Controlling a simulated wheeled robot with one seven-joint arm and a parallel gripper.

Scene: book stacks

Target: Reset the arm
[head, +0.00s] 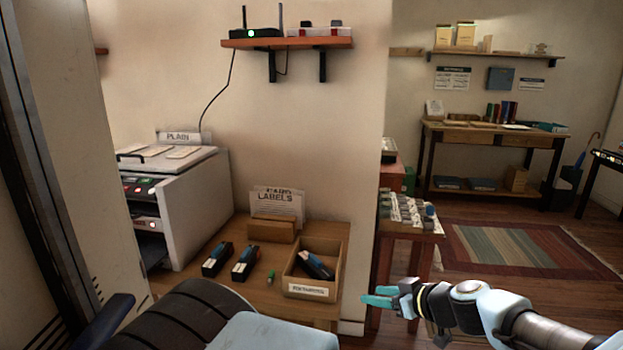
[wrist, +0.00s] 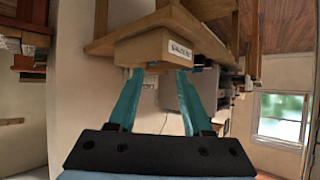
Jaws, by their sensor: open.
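My gripper (head: 388,296) with teal fingers is at the lower right of the head view, in front of the wall end and to the right of the wooden bin. My arm stretches from it to the right edge of the picture. In the wrist view my gripper (wrist: 157,95) shows two teal fingers spread apart with nothing between them. Beyond the fingertips is the labelled wooden bin (wrist: 140,48) on the small table, seen upside down. The bin (head: 290,271) holds a dark object in the head view.
The wooden table (head: 228,284) bears two dark blue-black items, a green one and a card label stand (head: 272,229). A grey machine (head: 190,200) stands left. A small stand (head: 412,234) with several items is close behind my gripper. Open floor with a striped rug (head: 520,252) lies right.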

